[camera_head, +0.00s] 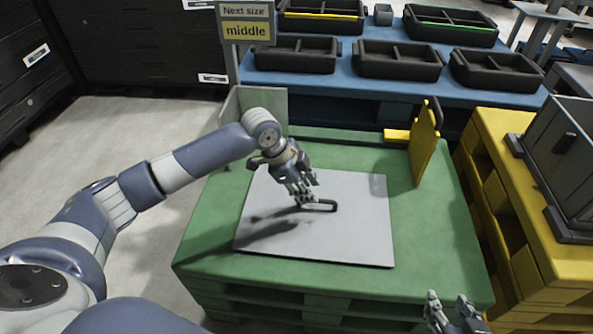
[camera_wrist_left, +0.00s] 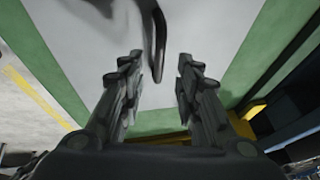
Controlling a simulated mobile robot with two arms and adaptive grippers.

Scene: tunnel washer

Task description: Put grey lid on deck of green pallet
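The grey lid (camera_head: 360,225) lies flat on the deck of the green pallet (camera_head: 435,235), with green showing around it. Its dark loop handle (camera_head: 322,207) stands near its middle. My left gripper (camera_head: 303,197) is low over the lid, at the handle. In the left wrist view its two fingers (camera_wrist_left: 157,80) are apart, with the handle (camera_wrist_left: 160,45) between them and a gap visible on both sides. The lid (camera_wrist_left: 105,30) fills much of that view. My right gripper (camera_head: 449,299) is at the bottom right, its fingers apart and empty.
A yellow panel (camera_head: 425,143) and a grey-green panel (camera_head: 262,103) stand upright at the pallet's back. A yellow pallet (camera_head: 510,185) with a grey crate (camera_head: 565,150) is at the right. Black trays (camera_head: 398,60) sit on a blue pallet behind. A sign (camera_head: 246,22) reads "Next size middle".

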